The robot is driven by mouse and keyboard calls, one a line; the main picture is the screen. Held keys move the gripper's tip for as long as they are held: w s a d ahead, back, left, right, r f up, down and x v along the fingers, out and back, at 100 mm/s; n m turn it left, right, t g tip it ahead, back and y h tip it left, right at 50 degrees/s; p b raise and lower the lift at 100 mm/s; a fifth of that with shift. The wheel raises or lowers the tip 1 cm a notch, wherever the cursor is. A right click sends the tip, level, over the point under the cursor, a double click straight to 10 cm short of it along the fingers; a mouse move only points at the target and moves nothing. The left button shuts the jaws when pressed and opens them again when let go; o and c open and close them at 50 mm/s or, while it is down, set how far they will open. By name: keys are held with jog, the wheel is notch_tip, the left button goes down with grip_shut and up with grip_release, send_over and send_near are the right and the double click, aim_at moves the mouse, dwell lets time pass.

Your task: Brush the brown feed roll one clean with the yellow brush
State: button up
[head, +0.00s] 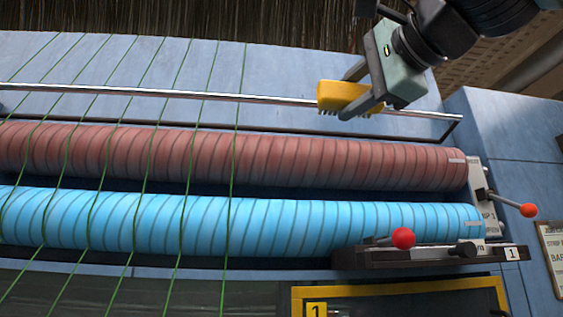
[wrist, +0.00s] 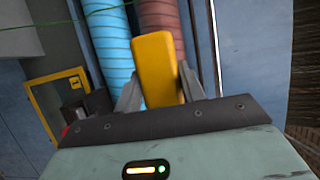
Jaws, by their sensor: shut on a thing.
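The brown feed roll (head: 290,160) is the upper, reddish-brown roll with a spiral wrap, lying across the machine in the head view. It also shows in the wrist view (wrist: 160,18), partly hidden behind the brush. The yellow brush (head: 347,97) is held in my gripper (head: 363,93), its bristles facing down. In the wrist view the yellow brush (wrist: 156,70) sits between the two fingers of my gripper (wrist: 158,88). In the head view the brush appears above the right part of the brown roll, in front of the metal bar, apart from the roll's surface.
A blue roll (head: 300,228) lies below the brown one. Green yarns (head: 232,150) cross both rolls at the left and middle. A metal bar (head: 200,95) runs above the rolls.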

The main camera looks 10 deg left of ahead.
jog(key=shift+s+d, duration=0.15)
jog(key=shift+s, duration=0.45)
jog(key=shift+s+d, duration=0.15)
jog(key=shift+s, duration=0.45)
jog(key=shift+s+f+b, duration=0.25)
jog(key=shift+b, duration=0.6)
jog(key=s+d+b, duration=0.3)
jog(key=s+b, duration=0.4)
jog(key=s, duration=0.3)
jog(key=shift+r, duration=0.3)
